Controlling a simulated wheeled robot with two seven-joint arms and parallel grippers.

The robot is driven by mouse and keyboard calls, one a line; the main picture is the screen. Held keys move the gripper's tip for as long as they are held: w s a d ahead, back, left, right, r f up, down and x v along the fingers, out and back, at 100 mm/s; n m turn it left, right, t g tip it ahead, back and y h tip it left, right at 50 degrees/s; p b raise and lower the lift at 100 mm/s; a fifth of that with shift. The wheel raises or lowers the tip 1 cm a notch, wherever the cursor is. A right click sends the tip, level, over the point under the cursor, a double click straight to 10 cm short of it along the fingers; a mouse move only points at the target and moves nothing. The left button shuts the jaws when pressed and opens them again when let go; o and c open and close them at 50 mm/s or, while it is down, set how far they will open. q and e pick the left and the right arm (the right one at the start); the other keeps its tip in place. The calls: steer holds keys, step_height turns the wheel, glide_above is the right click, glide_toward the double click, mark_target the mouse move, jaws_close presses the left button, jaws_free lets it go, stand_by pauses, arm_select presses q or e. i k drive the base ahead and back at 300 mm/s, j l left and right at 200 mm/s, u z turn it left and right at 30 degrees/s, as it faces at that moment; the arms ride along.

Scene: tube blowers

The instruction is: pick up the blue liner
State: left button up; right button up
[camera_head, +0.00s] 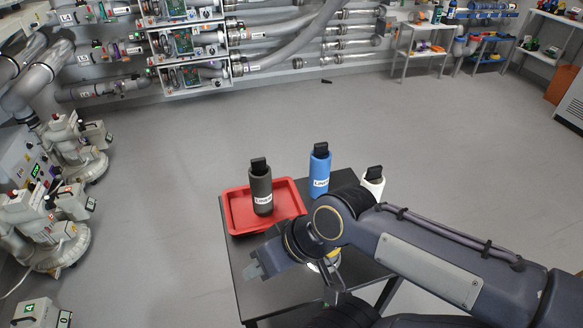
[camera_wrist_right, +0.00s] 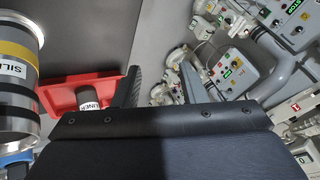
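The blue liner (camera_head: 320,171) stands upright on the dark table, right of and behind the red tray, with a black top and a white label. My right gripper (camera_head: 256,268) is in front of the tray, apart from the blue liner and nearer the camera. In the right wrist view its two fingers (camera_wrist_right: 161,85) are spread with nothing between them. A blue object (camera_wrist_right: 14,160) shows partly at the lower left of that view; I cannot tell whether it is the blue liner. My left gripper is not in view.
A dark grey liner (camera_head: 261,190) stands in the red tray (camera_head: 236,214). A white liner (camera_head: 373,182) is partly hidden behind my right arm. A silver, yellow-banded can (camera_wrist_right: 18,80) is close in the wrist view. Open floor (camera_head: 200,130) lies beyond the table (camera_head: 262,298).

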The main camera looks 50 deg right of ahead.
mark_target(321, 158)
steer(key=z, duration=1.85)
steer(key=k+j, duration=0.1)
steer(key=j, duration=0.35)
steer(key=k+j+u, duration=0.1)
steer(key=j, duration=0.35)
